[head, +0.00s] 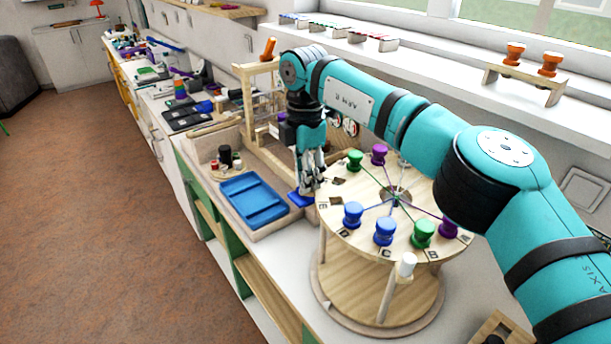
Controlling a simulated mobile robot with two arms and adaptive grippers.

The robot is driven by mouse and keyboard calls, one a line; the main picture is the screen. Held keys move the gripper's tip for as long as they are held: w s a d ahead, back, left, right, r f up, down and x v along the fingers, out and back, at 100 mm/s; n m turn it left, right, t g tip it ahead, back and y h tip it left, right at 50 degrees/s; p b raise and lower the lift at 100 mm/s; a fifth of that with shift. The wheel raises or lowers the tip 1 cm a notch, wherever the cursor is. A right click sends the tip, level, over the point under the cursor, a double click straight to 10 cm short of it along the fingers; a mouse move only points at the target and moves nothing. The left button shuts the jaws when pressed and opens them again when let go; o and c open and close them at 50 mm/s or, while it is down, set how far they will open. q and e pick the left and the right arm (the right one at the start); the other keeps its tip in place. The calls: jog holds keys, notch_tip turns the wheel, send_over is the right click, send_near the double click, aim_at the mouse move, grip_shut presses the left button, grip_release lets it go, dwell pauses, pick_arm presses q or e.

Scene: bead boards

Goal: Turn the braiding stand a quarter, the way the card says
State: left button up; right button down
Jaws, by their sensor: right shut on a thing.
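The braiding stand (322,215) has a round wooden top on a wide round base. Green, purple and blue bobbins stand around its top, with threads running to the middle. Letters mark its rim. A white peg (407,264) stands at its near edge. My right gripper (306,188) points down at the stand's left edge. It is shut, with a small blue piece (300,199) at its fingertips; what this piece is, and whether it touches the stand, I cannot tell. I cannot make out the card. My left gripper is out of view.
A blue tray (252,200) lies in a wooden box left of the stand. A wooden frame (262,95) stands behind my gripper. Two orange spools (550,63) sit on a rack on the sill. My right arm reaches over the stand's right side.

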dwell(0.3)
jog(key=c, duration=1.2)
grip_release()
jog(key=shift+d, duration=0.1)
jog(key=shift+o, duration=0.2)
jog(key=shift+r, duration=0.3)
notch_tip(320, 180, up, 7)
jog(key=shift+w, duration=0.1)
